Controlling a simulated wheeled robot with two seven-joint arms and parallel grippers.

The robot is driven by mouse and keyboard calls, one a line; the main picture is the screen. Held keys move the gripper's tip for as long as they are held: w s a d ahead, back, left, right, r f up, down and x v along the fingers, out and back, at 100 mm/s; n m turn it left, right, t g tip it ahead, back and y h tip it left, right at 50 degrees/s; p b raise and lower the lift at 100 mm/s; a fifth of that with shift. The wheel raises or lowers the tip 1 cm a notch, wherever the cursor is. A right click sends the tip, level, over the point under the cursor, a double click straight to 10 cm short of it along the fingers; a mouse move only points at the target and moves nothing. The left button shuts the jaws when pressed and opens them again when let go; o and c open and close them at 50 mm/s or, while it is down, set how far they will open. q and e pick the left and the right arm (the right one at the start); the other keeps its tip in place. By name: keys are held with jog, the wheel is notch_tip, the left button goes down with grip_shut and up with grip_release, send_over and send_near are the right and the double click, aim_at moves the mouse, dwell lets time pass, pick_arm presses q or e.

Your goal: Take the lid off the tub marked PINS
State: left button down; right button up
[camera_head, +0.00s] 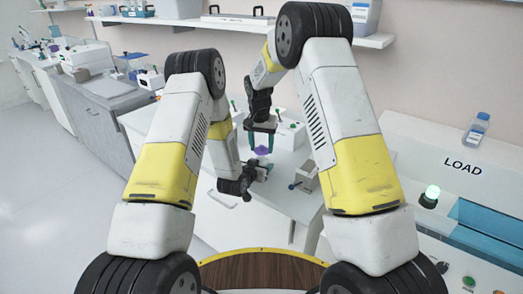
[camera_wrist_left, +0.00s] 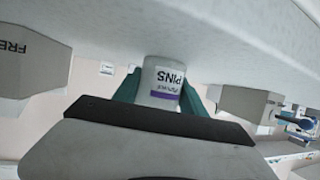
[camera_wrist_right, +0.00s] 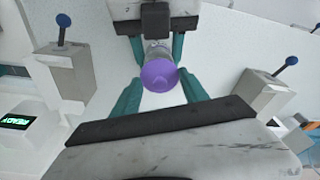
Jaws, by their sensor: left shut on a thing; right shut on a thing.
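The tub marked PINS (camera_wrist_left: 162,82) is a small white tub with a purple band, upside down in the left wrist view. My left gripper (camera_wrist_left: 160,92) is shut on its body, a finger on each side. The purple lid (camera_wrist_right: 160,75) shows top-on in the right wrist view, with the tub behind it. My right gripper (camera_wrist_right: 158,88) is shut on the lid, its teal fingers at both sides. In the head view the lid (camera_head: 261,150) is between my right gripper above and my left gripper below; the tub is mostly hidden there.
Grey blocks with blue-knobbed levers (camera_wrist_right: 70,72) (camera_wrist_right: 262,90) stand on both sides. A green READY display (camera_wrist_right: 17,121) is at the left. The white bench (camera_head: 285,190) has some clear surface. A LOAD station (camera_head: 462,165) is at the right in the head view.

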notch_tip(320, 180, up, 2)
jog(key=shift+r, duration=0.1)
pick_arm(q)
jog(key=c, duration=0.6)
grip_release()
